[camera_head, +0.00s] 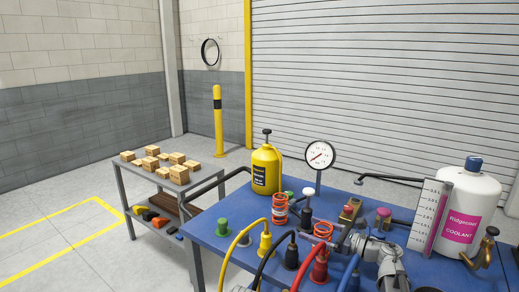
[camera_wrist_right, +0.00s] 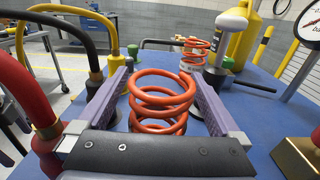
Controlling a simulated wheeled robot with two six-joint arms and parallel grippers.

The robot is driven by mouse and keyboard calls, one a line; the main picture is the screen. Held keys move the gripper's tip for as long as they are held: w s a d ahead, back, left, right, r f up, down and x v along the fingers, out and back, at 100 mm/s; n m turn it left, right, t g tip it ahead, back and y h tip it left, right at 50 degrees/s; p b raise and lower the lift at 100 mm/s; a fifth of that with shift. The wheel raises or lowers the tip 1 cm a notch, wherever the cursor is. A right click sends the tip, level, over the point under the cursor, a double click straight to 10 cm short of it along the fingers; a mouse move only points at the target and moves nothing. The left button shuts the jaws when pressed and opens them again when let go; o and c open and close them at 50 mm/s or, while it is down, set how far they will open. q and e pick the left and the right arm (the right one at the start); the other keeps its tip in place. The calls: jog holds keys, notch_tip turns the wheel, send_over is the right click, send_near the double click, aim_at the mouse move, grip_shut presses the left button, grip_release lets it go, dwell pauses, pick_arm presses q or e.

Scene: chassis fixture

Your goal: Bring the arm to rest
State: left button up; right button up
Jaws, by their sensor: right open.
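My right gripper (camera_head: 342,240) comes in from the lower right over the blue bench (camera_head: 225,240). In the right wrist view its two purple fingers (camera_wrist_right: 160,80) stand wide apart. An orange coil spring (camera_wrist_right: 160,103) shows between them, with a gap to each finger, and nothing is gripped. The same spring shows in the head view (camera_head: 322,230), just left of the gripper. I cannot tell how far the fingers reach down beside it. My left gripper is not in view.
Yellow, black and red hoses (camera_head: 232,252) rise close left of the gripper. A second orange spring (camera_head: 280,206), a pressure gauge (camera_head: 319,154), a yellow canister (camera_head: 266,168) and a coolant bottle (camera_head: 466,208) stand on the bench. A cart with boxes (camera_head: 140,180) is at left.

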notch_tip(320, 180, up, 7)
jog(key=p, duration=0.6)
jog(key=shift+r, duration=0.1)
notch_tip(320, 180, down, 10)
jog(key=b, duration=1)
jog(key=shift+f, duration=0.25)
notch_tip(320, 180, up, 8)
jog(key=p, duration=0.8)
jog(key=shift+r, duration=0.15)
